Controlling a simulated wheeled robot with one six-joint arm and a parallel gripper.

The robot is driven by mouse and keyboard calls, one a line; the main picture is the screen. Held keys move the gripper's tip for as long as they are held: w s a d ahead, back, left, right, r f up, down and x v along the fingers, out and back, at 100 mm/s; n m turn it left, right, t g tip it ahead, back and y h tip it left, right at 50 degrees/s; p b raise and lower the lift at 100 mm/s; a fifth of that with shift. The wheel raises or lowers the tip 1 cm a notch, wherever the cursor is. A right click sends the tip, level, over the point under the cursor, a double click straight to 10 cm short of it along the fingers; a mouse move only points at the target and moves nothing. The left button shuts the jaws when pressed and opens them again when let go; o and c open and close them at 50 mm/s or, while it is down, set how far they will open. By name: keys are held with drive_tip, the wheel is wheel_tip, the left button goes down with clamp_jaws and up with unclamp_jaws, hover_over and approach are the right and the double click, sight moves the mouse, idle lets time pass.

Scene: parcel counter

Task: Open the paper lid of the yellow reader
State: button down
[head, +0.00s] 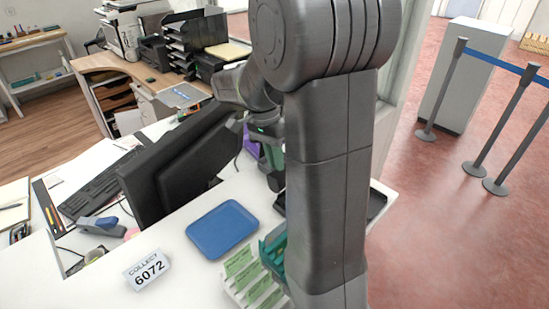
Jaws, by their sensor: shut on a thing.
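I cannot make out a yellow reader or its paper lid; my arm covers much of the counter's right part. My gripper (272,160) points down beside the dark arm link, over the far side of the white counter (190,270). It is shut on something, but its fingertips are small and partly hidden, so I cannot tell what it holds. A purple object (250,139) shows just behind and left of my gripper, partly covered by it.
A blue tray (222,229) lies empty on the counter. A sign reading 6072 (147,269), a green-slotted holder (250,277) and a teal box (274,250) stand nearby. A black monitor (178,165) stands left of my gripper. A dark tray (376,204) shows right of my arm.

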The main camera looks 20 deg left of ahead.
drive_tip(key=shift+s+d+r+t+y+b, duration=0.15)
drive_tip(key=shift+d+r+t+y+b, duration=0.2)
drive_tip(key=shift+y, duration=0.3)
drive_tip(key=shift+s+d+r+t+y+b, duration=0.15)
drive_tip(key=shift+d+t+y+b, duration=0.15)
drive_tip(key=shift+y+b, duration=0.3)
drive_tip(key=c, duration=1.5)
unclamp_jaws()
drive_tip(key=shift+o, duration=0.2)
drive_tip(key=shift+r, duration=0.1)
wheel_tip(320, 180, up, 14)
drive_tip(key=shift+f, duration=0.2)
drive_tip(key=shift+a, duration=0.1)
